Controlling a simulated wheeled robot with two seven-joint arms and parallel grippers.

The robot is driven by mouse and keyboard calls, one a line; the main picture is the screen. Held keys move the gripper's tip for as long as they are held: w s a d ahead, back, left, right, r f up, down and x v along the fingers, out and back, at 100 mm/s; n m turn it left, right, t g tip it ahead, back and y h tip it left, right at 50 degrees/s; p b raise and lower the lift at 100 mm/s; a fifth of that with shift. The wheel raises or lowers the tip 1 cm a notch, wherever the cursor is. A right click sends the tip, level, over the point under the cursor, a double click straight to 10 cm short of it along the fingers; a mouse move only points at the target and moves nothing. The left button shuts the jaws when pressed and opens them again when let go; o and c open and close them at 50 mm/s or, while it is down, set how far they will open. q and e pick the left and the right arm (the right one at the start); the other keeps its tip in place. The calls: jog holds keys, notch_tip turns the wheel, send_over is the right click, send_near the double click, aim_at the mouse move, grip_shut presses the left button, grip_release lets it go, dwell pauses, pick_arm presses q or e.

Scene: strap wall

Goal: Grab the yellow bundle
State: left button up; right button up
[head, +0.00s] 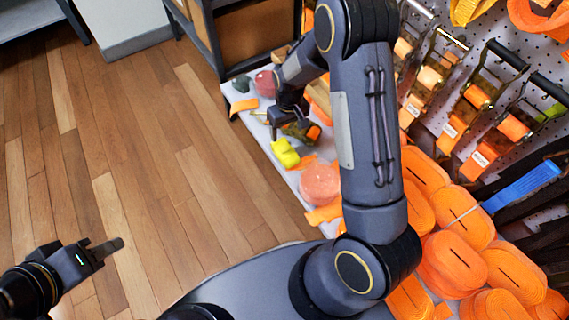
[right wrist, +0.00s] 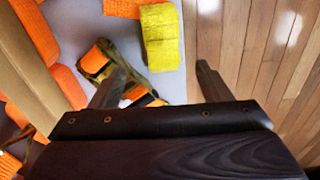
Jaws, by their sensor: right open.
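The yellow bundle (head: 285,153) lies on the pale shelf surface (head: 262,140), near its edge by the wood floor. It also shows in the right wrist view (right wrist: 162,38), ahead of the fingertips and roughly between their lines. My right gripper (head: 276,122) is open and empty, just short of the bundle and apart from it. Its two spread fingers show in the right wrist view (right wrist: 162,70). My left gripper (head: 108,246) is over the floor at lower left, far from the bundle; its finger gap is not clear.
An orange-and-dark ratchet strap (right wrist: 122,75) lies beside the right gripper's left finger. A pinkish-orange roll (head: 320,183) sits nearby on the shelf. Orange coils (head: 450,262) pile at right below a pegboard with hanging ratchets (head: 475,95). The wood floor (head: 150,150) is clear.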

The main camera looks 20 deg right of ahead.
jog(key=b, duration=0.2)
send_over(284, 149)
jog(key=f, duration=0.5)
jog(key=shift+d+f, duration=0.3)
jog(key=shift+d, duration=0.1)
jog(key=f+b, duration=0.1)
jog(key=f, duration=0.2)
jog(key=f+b, duration=0.1)
jog(key=f, duration=0.1)
jog(key=shift+a+f+b, duration=0.2)
jog(key=shift+a+b, duration=0.1)
jog(key=shift+a, duration=0.05)
pick_arm(q)
notch_tip(284, 149, down, 5)
jog(key=shift+f, duration=0.15)
pick_arm(e)
jog(key=shift+r, duration=0.1)
jog(key=c, duration=1.1)
